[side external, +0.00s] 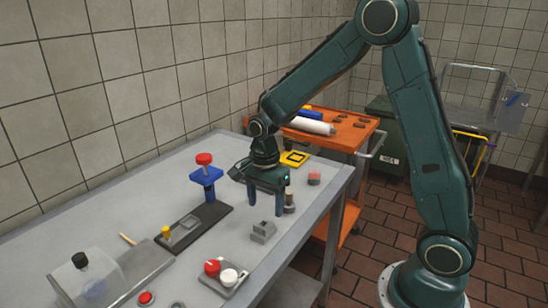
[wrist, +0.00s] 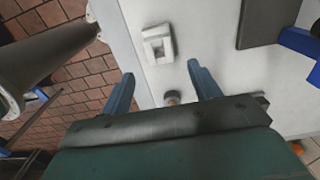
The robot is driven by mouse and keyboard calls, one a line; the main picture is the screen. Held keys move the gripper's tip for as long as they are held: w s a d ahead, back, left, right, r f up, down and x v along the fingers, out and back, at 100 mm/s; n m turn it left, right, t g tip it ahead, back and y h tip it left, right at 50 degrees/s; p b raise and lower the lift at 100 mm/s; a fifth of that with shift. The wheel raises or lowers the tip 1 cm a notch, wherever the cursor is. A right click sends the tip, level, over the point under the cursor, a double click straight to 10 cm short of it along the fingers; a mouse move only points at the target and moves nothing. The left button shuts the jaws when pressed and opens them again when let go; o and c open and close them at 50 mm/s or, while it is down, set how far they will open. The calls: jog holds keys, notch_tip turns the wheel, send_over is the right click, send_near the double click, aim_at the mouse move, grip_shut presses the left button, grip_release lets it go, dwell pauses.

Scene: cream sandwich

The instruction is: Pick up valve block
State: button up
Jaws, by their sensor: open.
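A small grey block with a raised part on top, which looks like the valve block (side external: 263,232), stands on the grey table (side external: 325,185). In the wrist view this block (wrist: 158,44) looks pale and lies just beyond the fingertips, roughly midway between their lines. My gripper (side external: 266,208) points down above the table, behind the block in the side view. Its two blue fingers are apart, with nothing held, also in the wrist view (wrist: 160,71). A small dark cylinder with a tan top (wrist: 172,98) stands between the fingers in the wrist view; I cannot tell its height clearance.
A dark plate (side external: 190,228) carries a blue stand with a red knob (side external: 204,160). A grey plate with red and white knobs (side external: 228,278) is in front. A pinkish-topped piece (side external: 314,178) and a yellow frame (side external: 294,158) are behind. The table edge is close on the right.

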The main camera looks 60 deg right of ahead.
jog(key=shift+f, duration=0.1)
jog(key=shift+a+f, duration=0.15)
jog(key=shift+f, duration=2.4)
jog(key=c, duration=1.2)
jog(key=shift+w+r, duration=0.1)
jog(key=shift+r, duration=0.1)
notch_tip(320, 180, up, 20)
jog(key=shift+f, duration=0.15)
